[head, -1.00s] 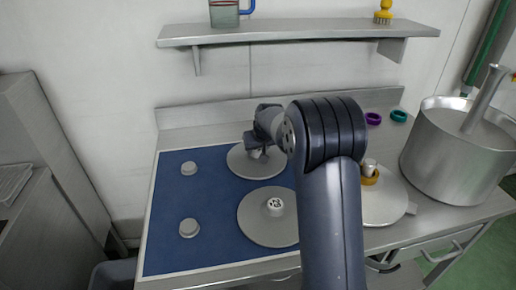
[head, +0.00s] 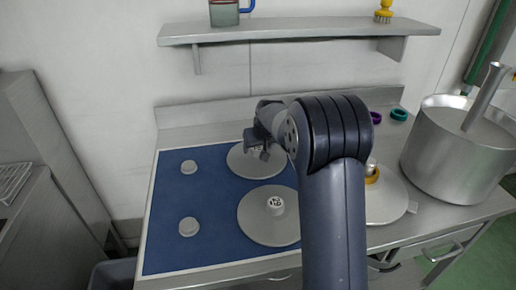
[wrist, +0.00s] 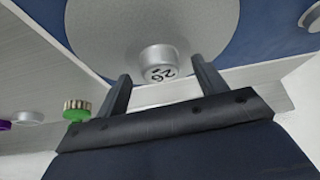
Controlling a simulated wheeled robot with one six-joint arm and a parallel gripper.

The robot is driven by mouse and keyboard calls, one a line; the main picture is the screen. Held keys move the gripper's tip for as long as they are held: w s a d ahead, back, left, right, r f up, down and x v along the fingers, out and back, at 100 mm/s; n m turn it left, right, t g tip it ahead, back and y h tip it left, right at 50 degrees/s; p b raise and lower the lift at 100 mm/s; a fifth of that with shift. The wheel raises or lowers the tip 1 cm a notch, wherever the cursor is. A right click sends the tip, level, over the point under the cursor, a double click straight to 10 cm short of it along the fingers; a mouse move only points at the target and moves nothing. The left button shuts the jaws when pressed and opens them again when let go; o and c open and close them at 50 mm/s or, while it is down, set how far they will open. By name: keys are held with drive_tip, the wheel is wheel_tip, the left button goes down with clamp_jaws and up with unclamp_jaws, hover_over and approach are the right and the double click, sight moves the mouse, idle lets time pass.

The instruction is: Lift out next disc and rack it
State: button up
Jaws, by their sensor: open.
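A grey disc with a marked knob lies at the back of the blue mat (head: 215,190); this back disc (head: 240,163) also shows in the wrist view (wrist: 100,35). My gripper (head: 262,150) is over it, open and empty. In the wrist view my two fingers (wrist: 163,85) are on either side of the disc's knob (wrist: 158,62), which appears just beyond them with no clear contact. A second grey disc (head: 255,230) with a marked knob lies at the mat's front. A third disc-like plate (head: 395,205) with an amber ring lies right of the mat, partly hidden by my arm.
Two grey knobs (head: 190,168) (head: 189,228) stand on the mat's left side. A large metal pot (head: 455,160) stands at the right. A shelf (head: 300,32) hangs above.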

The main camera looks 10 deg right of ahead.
drive_tip(key=v, duration=0.9)
drive_tip(key=shift+r, duration=0.2)
drive_tip(key=x, duration=1)
drive_tip(key=shift+f, duration=0.3)
drive_tip(key=shift+w+r+p, duration=0.15)
drive_tip(key=shift+r+p, duration=0.05)
drive_tip(key=shift+p, duration=0.1)
drive_tip(key=shift+f, duration=0.15)
